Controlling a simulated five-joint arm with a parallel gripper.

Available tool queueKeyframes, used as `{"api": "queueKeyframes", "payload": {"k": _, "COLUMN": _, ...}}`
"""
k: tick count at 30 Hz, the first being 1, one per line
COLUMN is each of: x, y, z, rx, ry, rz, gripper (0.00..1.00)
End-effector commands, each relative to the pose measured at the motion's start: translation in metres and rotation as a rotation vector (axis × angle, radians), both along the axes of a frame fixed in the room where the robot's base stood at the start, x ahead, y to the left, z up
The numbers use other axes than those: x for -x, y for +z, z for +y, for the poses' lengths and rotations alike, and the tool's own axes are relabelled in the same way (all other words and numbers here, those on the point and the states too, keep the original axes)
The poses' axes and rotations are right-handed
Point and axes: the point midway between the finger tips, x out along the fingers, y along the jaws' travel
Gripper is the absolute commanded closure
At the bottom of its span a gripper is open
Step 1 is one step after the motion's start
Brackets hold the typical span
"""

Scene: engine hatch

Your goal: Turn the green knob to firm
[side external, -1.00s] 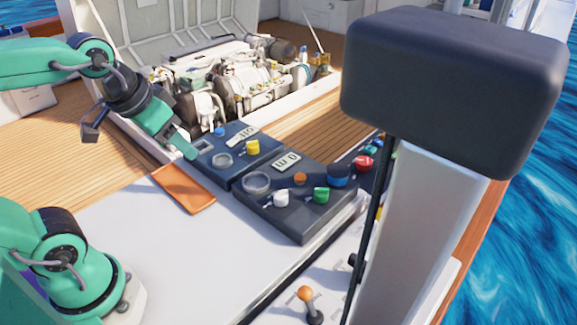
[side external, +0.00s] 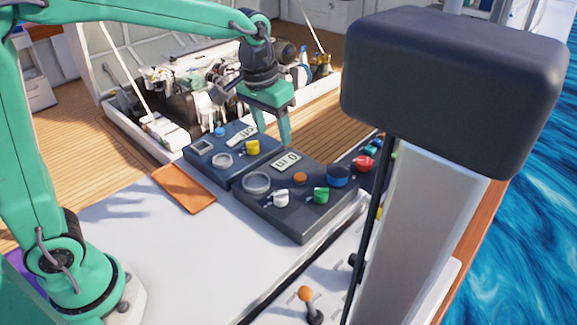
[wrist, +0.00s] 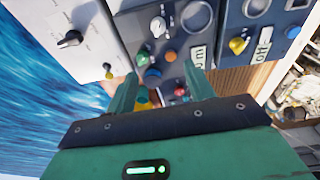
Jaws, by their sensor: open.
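The green knob (side external: 321,195) sits on the front right of the dark control box (side external: 310,222), with a small pale pointer at its left side. In the wrist view the green knob (wrist: 143,57) lies beyond and a little left of the gap between my fingertips. My gripper (side external: 272,137) is open and empty, pointing down above the far side of the boxes, up and left of the knob in the side view. Both fingers also show in the wrist view (wrist: 160,77), touching nothing. No "firm" marking is readable.
The same box has a white knob (side external: 281,197), a blue knob (side external: 338,176), an orange button (side external: 300,179) and a "0 m" plate. A second box with a yellow knob (side external: 252,147) adjoins it. A grey post (side external: 415,220) with a dark head stands at right.

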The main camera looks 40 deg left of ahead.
Motion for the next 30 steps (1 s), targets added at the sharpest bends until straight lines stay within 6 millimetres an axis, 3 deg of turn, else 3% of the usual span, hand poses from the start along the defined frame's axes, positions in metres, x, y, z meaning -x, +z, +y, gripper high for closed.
{"api": "queueKeyframes", "payload": {"k": 6, "x": -0.036, "y": -0.03, "z": -0.023, "rx": -0.007, "ry": -0.003, "rz": 0.065, "gripper": 0.47}}
{"api": "queueKeyframes", "payload": {"k": 15, "x": -0.073, "y": -0.078, "z": -0.055, "rx": -0.022, "ry": -0.003, "rz": 0.143, "gripper": 0.47}}
{"api": "queueKeyframes", "payload": {"k": 21, "x": -0.086, "y": -0.099, "z": -0.068, "rx": -0.03, "ry": -0.001, "rz": 0.171, "gripper": 0.47}}
{"api": "queueKeyframes", "payload": {"k": 30, "x": -0.088, "y": -0.104, "z": -0.071, "rx": -0.032, "ry": 0.0, "rz": 0.178, "gripper": 0.47}}
